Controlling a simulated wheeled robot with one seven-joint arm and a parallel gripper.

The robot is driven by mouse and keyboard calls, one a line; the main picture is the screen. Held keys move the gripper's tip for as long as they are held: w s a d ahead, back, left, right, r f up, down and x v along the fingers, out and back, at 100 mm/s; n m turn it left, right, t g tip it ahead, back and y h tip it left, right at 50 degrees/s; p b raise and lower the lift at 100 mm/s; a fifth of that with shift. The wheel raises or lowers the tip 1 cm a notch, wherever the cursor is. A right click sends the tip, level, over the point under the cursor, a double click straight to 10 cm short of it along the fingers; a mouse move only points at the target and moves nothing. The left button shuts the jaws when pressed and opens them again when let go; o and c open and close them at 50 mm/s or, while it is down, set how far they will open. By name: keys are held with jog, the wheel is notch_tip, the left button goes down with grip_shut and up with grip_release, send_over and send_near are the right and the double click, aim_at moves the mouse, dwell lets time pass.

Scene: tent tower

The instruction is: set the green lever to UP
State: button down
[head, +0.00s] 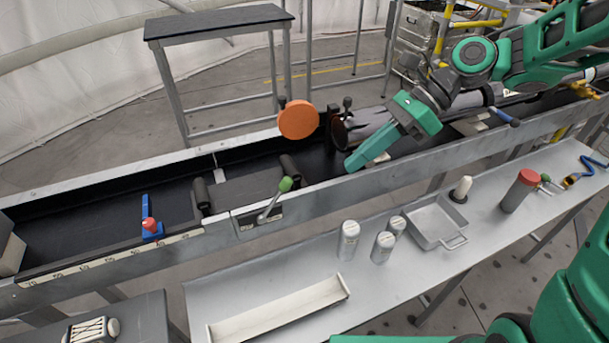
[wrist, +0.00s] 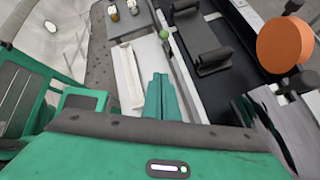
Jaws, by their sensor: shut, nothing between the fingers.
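The green lever (head: 285,184) has a round green knob on a metal shaft. It rises from a small plate on the trough's front wall and tilts up to the right in the head view. Its green knob also shows in the wrist view (wrist: 164,34), just beyond my fingertips. My gripper (head: 354,164) is shut and empty, above the trough's front edge, to the right of the lever and apart from it. In the wrist view my closed fingers (wrist: 160,80) point toward the knob. The plate's markings are too small to read.
An orange disc (head: 298,120) stands at the trough's back. A blue piece with a red knob (head: 151,226) is left of the lever. Several canisters, a metal pan (head: 418,222) and a long white tray (head: 280,311) are on the front bench. A red-capped cylinder (head: 519,190) stands farther right.

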jog(key=shift+d, duration=0.15)
send_near(275, 200)
jog(key=shift+s+a+f, duration=0.1)
jog(key=shift+a+f, duration=0.05)
jog(key=shift+f, duration=0.55)
jog(key=shift+s+a+f, duration=0.1)
jog(key=shift+a+f, duration=0.05)
jog(key=shift+f, duration=0.55)
